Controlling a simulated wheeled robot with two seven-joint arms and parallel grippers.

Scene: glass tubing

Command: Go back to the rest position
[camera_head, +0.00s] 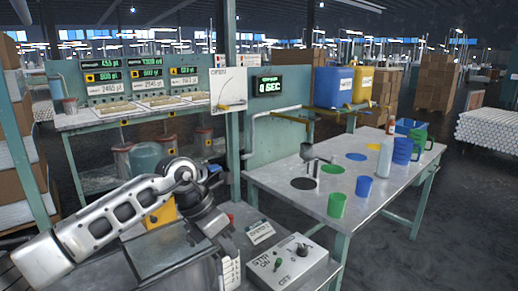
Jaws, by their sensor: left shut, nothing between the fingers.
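My left arm (110,215) comes in from the left and bends down at its wrist. My left gripper (228,252) is dark, points downward and is shut and empty, beside the grey control box. Its fingertips are hard to make out at the lower edge. My right gripper is not in view.
A control box (290,268) with a knob and switch stands right of the gripper. Beyond it a grey table (265,180) carries a green cup (337,204), blue cups (363,187), a pale bottle (385,160) and coloured discs. A scale bench (95,118) stands behind.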

